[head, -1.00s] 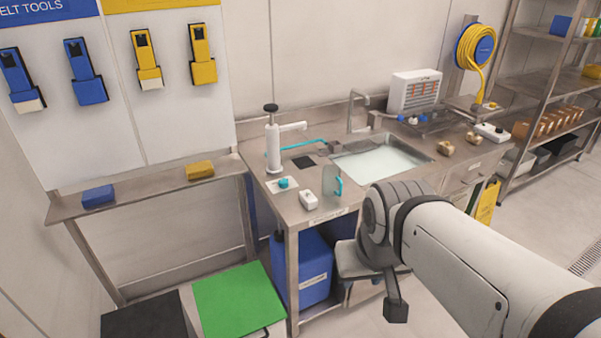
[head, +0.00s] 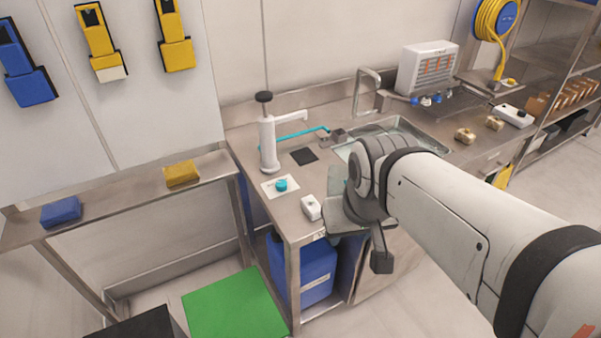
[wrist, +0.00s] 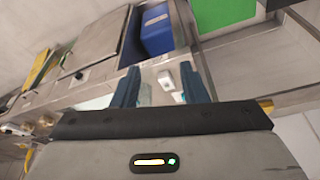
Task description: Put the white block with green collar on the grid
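I cannot make out a green collar on any white block. A small white block with a dark spot (head: 311,207) lies at the counter's front left; it also shows in the wrist view (wrist: 166,80), far beyond and between my fingers. Small white and blue pieces (head: 426,100) stand by a dark wire grid (head: 455,98) behind the sink, too small to tell apart. My gripper (wrist: 160,68) is open and empty, its two blue fingers apart. In the head view, my arm covers part of the sink and counter front.
A white pump bottle (head: 268,142) and a teal cap on a white card (head: 281,185) stand left of the sink (head: 405,128). Tan pieces (head: 465,134) lie to its right. A blue canister (head: 308,270) is under the counter. A green mat (head: 235,303) lies at lower left.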

